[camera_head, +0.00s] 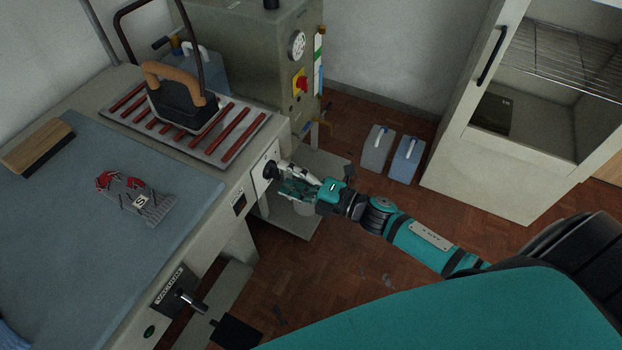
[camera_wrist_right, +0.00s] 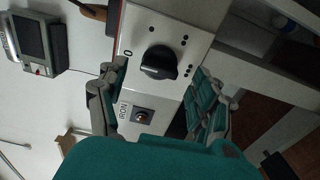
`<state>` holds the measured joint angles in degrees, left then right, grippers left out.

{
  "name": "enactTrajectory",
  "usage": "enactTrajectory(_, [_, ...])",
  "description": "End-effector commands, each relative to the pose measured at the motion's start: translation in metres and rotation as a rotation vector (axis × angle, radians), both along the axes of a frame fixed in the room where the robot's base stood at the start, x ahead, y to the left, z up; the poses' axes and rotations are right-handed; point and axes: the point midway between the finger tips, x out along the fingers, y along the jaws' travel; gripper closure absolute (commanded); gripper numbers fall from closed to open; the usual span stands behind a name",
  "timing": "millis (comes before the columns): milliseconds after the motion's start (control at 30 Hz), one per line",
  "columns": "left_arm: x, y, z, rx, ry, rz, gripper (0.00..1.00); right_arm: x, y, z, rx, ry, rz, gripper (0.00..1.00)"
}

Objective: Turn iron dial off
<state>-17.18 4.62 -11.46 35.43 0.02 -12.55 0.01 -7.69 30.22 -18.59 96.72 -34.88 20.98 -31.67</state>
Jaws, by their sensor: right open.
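The black iron dial (camera_wrist_right: 159,62) sits on a white panel (camera_wrist_right: 137,30) marked with a "0" at its left and black dots around it. Its exact pointing direction is unclear. In the head view the dial (camera_head: 270,169) is on the front of the ironing table. My right gripper (camera_head: 288,181) is at the dial, and in the right wrist view my gripper (camera_wrist_right: 160,76) is open, with one finger on either side of the dial. I cannot tell whether the fingers touch it. The iron (camera_head: 184,107) stands on a rack with red bars. My left gripper is not in view.
A small plate labelled IRON (camera_wrist_right: 141,116) is beside the dial. A vacuum lever (camera_head: 190,301) sticks out lower on the table front. A grey boiler cabinet (camera_head: 245,60) stands behind. Two canisters (camera_head: 405,158) stand on the floor by a white cabinet (camera_head: 490,170).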

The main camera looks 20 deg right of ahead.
Motion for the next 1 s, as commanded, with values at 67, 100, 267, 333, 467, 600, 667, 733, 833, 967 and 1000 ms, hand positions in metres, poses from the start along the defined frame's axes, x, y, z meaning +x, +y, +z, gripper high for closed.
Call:
enactTrajectory(67, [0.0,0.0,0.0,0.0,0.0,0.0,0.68,-0.014,-0.01,-0.002,-0.003,0.005,0.0,0.33])
enactTrajectory(100, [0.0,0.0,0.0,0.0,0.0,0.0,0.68,-0.021,-0.016,-0.002,-0.002,0.005,0.0,0.33])
enactTrajectory(267, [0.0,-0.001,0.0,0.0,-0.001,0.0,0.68,-0.048,-0.037,-0.002,-0.004,0.005,0.0,0.33])
enactTrajectory(333, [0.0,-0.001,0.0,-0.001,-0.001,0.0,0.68,-0.059,-0.045,-0.001,-0.002,0.004,-0.001,0.33])
enactTrajectory(467, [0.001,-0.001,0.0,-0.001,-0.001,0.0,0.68,-0.073,-0.057,-0.001,-0.003,0.002,0.0,0.33])
enactTrajectory(600, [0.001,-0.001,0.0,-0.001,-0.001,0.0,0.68,-0.081,-0.063,0.0,-0.002,0.001,0.0,0.33])
enactTrajectory(667, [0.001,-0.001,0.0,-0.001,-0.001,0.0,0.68,-0.083,-0.064,0.0,-0.001,0.0,0.001,0.33])
enactTrajectory(733, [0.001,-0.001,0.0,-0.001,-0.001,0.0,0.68,-0.083,-0.065,0.0,-0.002,-0.001,0.001,0.33])
enactTrajectory(833, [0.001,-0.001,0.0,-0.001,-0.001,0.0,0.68,-0.083,-0.065,0.0,-0.002,-0.001,0.001,0.33])
enactTrajectory(967, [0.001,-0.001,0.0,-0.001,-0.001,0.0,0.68,-0.083,-0.065,0.0,-0.002,-0.001,0.001,0.33])
enactTrajectory(1000, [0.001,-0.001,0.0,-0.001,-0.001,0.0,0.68,-0.083,-0.065,0.0,-0.002,0.0,0.001,0.33])
